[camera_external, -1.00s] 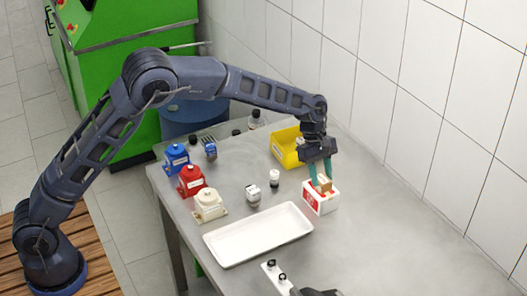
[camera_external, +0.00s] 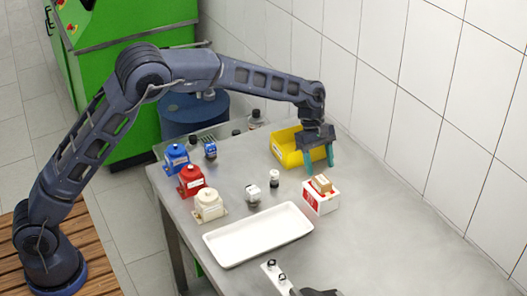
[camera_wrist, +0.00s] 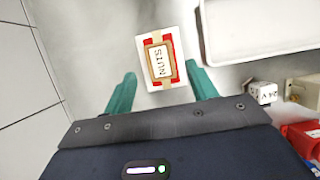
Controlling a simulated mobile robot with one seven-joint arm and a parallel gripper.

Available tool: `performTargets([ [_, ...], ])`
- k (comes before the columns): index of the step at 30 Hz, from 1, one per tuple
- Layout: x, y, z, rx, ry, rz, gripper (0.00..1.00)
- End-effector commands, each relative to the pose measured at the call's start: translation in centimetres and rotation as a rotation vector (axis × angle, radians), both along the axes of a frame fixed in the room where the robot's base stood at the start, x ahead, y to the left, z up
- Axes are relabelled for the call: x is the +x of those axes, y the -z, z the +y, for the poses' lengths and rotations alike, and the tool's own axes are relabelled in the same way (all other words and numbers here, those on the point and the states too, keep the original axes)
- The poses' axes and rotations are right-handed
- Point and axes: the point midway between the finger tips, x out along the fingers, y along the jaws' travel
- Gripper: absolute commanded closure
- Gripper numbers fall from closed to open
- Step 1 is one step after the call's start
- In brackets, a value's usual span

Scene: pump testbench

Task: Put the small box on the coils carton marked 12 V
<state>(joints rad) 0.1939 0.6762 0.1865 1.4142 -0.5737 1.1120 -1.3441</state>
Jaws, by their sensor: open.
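The small box (camera_external: 320,184) is brown with a pale label reading "NUTS" in the wrist view (camera_wrist: 160,60). It lies flat on top of a white carton with red panels (camera_external: 326,205), which also shows in the wrist view (camera_wrist: 145,43). The carton's voltage marking is too small or hidden to read. My gripper (camera_external: 318,165) is open and empty above the box and carton, its teal fingers apart. In the wrist view my gripper (camera_wrist: 162,84) has a finger to either side of the carton, touching neither it nor the box.
A white tray (camera_external: 257,238) lies left of the carton. A yellow bin (camera_external: 287,151) stands behind my gripper. Blue (camera_external: 176,158), red (camera_external: 191,181) and cream (camera_external: 209,205) pump-like units stand at left. The table to the right of the carton is clear.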

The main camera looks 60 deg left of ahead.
Motion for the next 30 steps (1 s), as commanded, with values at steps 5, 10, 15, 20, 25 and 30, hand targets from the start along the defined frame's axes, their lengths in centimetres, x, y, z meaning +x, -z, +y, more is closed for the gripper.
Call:
performTargets([
  [5,0.0,-3.4,1.5,0.000,-0.003,-0.002,0.43],
  [10,0.0,-5.7,2.4,0.000,-0.002,-0.001,0.43],
  [15,0.0,-7.1,3.0,0.000,-0.001,-0.001,0.43],
  [20,-0.8,-8.4,3.5,0.003,0.015,-0.015,0.43],
  [25,-4.1,-11.9,4.7,0.019,0.097,-0.075,0.43],
  [30,-8.9,-15.7,6.1,0.049,0.214,-0.153,0.43],
])
